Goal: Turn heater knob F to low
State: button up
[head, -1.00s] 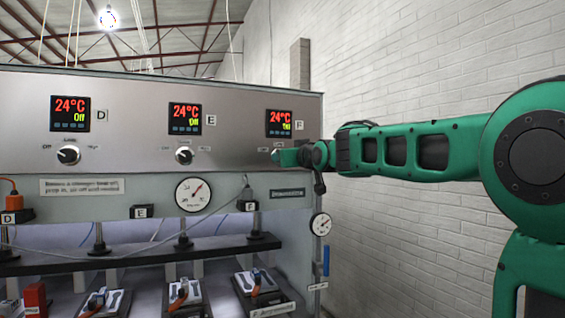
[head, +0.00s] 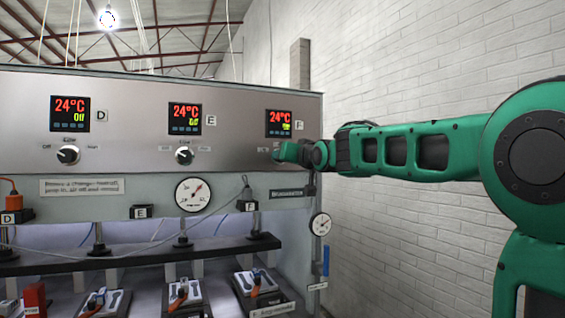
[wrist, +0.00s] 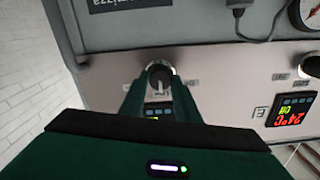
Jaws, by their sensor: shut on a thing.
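Heater knob F (wrist: 158,73) is a round dark knob with a silver rim on the steel panel. In the wrist view, which is upside down, its light pointer mark points down the picture, towards F's display. My gripper (wrist: 157,87) is shut on knob F, one green finger on each side. In the head view my gripper (head: 279,152) is at the panel below the F display (head: 280,123) and hides the knob. That display reads 24°C in red; its small lower text is too blurred to read. The F label (head: 299,125) is right of it.
Knob E (head: 184,156) and knob D (head: 68,155) are on the same panel to the left, under their own displays. A gauge (head: 193,194) and cables hang below. The brick wall (head: 430,60) is right of the panel.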

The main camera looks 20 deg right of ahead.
jog(key=shift+f, duration=0.25)
jog(key=o, duration=0.9)
jog(key=shift+c, duration=0.2)
jog(key=shift+o, duration=0.9)
jog(key=shift+r, duration=0.15)
jog(key=s, duration=1)
jog(key=shift+s, duration=0.3)
